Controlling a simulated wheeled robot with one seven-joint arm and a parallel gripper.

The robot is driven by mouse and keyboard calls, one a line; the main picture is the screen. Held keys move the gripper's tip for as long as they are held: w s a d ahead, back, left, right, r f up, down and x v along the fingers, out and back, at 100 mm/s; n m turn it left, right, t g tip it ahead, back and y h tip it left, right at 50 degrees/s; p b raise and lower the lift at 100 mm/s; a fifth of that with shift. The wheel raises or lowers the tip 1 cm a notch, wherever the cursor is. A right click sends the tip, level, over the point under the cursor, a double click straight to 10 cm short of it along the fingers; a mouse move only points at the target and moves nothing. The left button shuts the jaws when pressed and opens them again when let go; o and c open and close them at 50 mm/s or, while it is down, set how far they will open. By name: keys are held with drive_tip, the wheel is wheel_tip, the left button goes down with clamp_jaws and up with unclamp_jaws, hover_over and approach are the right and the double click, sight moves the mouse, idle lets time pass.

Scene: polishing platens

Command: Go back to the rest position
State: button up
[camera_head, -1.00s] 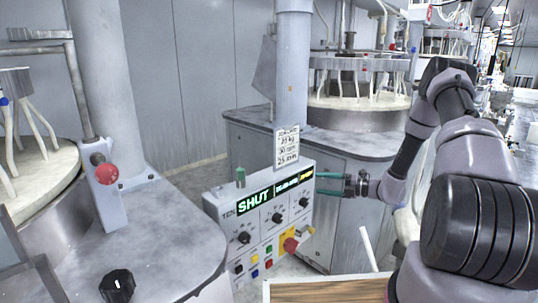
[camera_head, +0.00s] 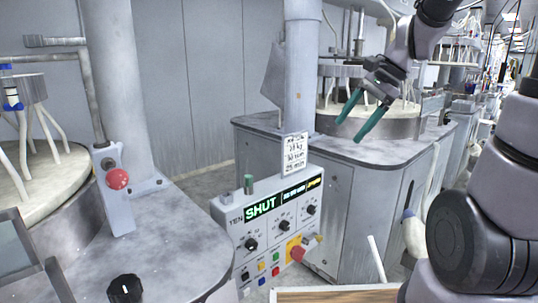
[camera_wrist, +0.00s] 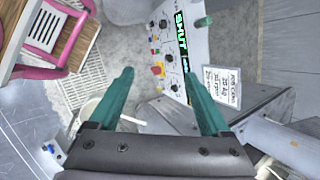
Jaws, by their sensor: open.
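My gripper (camera_head: 360,119) is open and empty, with two green fingers, raised in the air in front of the far polishing machine in the head view. In the wrist view my gripper (camera_wrist: 158,100) points down past the control panel. The control panel (camera_head: 272,229) stands between the two machines, its display reading "SHUT", with knobs, coloured buttons and a red knob on yellow at its right end. The panel also shows in the wrist view (camera_wrist: 166,70), apart from the fingers.
The near platen machine (camera_head: 165,235) with a red button (camera_head: 117,179) fills the left. The far machine (camera_head: 375,151) stands behind the panel. A paper sign (camera_head: 294,153) is by the grey column. A wooden-edged surface (camera_head: 335,295) lies at the bottom. The wrist view shows a pink-framed object (camera_wrist: 50,38).

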drive_tip(key=s+d+r+n+t+h, duration=0.3)
drive_tip(key=s+r+n, duration=0.4)
drive_tip(key=s, duration=0.3)
drive_tip(key=shift+s+d+n+t+h, duration=0.15)
drive_tip(key=shift+d+n+t+h, duration=0.15)
drive_tip(key=shift+d+n+t, duration=0.55)
